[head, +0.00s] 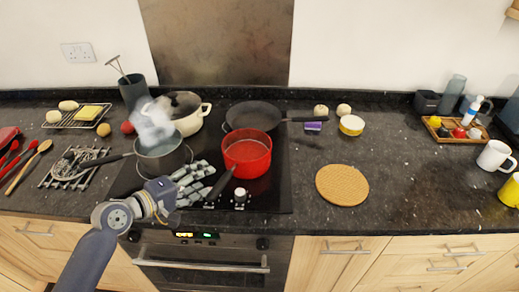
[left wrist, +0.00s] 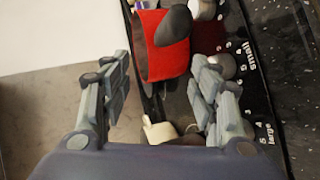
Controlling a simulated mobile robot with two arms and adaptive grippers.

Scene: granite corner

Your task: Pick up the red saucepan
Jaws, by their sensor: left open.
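The red saucepan (head: 247,156) stands upright on the black hob in the head view, its dark handle (head: 219,186) pointing toward the front left. The wrist view shows part of its red wall (left wrist: 160,52) and the grey handle (left wrist: 174,25) near the top. My left gripper (head: 206,179) is open and empty, just left of the handle, with its fingers pointing right. In the left wrist view its two fingers (left wrist: 156,75) are spread apart, and the handle lies beyond the tips, not between them. My right gripper is in neither view.
A steaming grey pot (head: 160,160) stands close behind my left gripper. A white pot (head: 187,115) and a dark frying pan (head: 253,115) are at the back of the hob. A round cork mat (head: 342,185) lies right, with bare counter around it.

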